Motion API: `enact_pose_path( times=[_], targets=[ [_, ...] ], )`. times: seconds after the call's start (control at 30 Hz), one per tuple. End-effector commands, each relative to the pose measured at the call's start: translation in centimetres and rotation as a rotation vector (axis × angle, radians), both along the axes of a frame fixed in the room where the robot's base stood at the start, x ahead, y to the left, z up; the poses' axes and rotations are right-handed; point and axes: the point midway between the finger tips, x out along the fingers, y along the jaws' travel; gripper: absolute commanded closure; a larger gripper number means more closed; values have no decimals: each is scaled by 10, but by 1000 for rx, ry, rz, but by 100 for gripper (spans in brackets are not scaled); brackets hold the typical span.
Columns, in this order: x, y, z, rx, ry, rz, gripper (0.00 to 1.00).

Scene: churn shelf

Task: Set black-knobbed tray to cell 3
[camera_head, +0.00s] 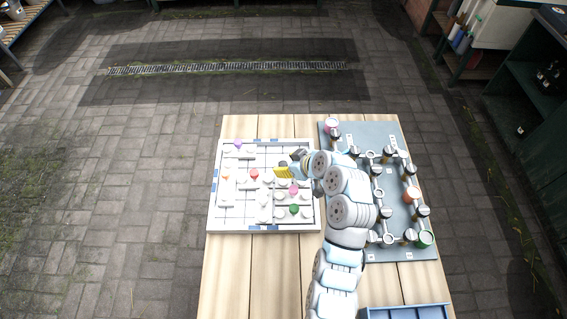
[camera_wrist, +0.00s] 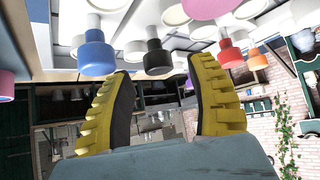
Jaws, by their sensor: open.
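The white gridded board (camera_head: 214,205) holds several flat pale trays with coloured knobs. In the head view I cannot pick out the black-knobbed tray; my gripper and arm cover part of that area. I cannot read which cell is number 3.
Knobs in red (camera_head: 254,174), purple (camera_head: 238,143), pink (camera_head: 293,190) and green (camera_head: 294,209) stand on the board. A blue knob (camera_wrist: 96,55) is beside the black one. A grey panel (camera_head: 392,250) with posts and rings lies right. A blue bin (camera_head: 405,313) is at front.

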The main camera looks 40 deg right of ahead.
Motion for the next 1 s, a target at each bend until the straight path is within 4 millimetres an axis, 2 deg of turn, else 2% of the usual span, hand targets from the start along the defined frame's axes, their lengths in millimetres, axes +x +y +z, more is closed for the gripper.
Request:
enact_pose_path(
  times=[0.3, 0.5, 0.7, 1.0],
  targets=[
    [-38, -4, 40, -5, -4, -6, 43],
    [-58, -4, 59, -3, -3, -3, 43],
    [-67, -4, 68, -3, -1, -3, 43],
    [-68, -4, 68, -2, 0, -2, 43]
  ],
)
